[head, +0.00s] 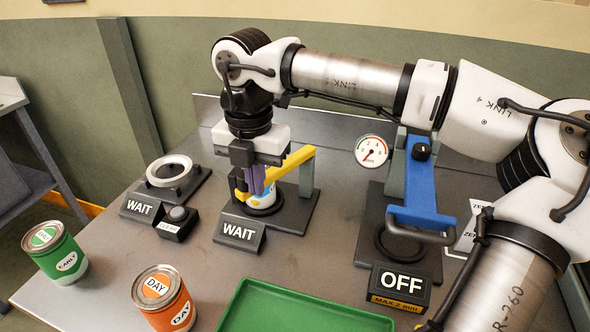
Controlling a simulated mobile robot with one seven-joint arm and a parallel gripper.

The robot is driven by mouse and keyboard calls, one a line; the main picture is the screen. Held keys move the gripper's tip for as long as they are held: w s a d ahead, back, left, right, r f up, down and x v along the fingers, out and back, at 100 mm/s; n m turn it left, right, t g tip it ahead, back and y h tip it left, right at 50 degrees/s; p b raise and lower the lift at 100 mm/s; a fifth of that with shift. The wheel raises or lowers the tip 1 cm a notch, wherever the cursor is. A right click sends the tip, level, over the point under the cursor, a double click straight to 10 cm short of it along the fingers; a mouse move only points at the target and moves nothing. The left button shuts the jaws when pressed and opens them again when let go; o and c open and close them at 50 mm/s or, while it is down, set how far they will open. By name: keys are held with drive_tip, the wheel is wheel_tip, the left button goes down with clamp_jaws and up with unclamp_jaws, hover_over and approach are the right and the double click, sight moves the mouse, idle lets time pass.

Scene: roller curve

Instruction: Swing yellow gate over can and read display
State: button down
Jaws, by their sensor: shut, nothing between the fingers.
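The yellow gate (298,158) is hinged on a grey post at the right of the middle station and reaches left toward my gripper. My gripper (258,190) points down with purple fingers, shut and empty, in front of the can and beside the gate's left end. I cannot tell whether the fingers touch the gate. The display (239,232) in front of this station reads WAIT.
A left station with a metal ring (169,170) also reads WAIT. At right, a blue gate (412,190) stands by a dial (372,151) and an OFF display (402,281). A green can (55,252), an orange can (164,297) and a green tray (300,310) lie in front.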

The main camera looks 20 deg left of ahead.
sight(241, 172)
drive_tip(key=shift+w+a, duration=0.3)
drive_tip(key=shift+a, duration=0.5)
drive_tip(key=shift+w+a, duration=0.3)
drive_tip(key=shift+a, duration=0.6)
drive_tip(key=w+a, duration=0.1)
drive_tip(key=a, duration=0.1)
drive_tip(key=shift+w+a, duration=0.35)
drive_tip(key=shift+w, duration=0.05)
drive_tip(key=shift+w+a+p, duration=0.45)
drive_tip(key=shift+w+a, duration=0.75)
drive_tip(key=shift+a, duration=0.05)
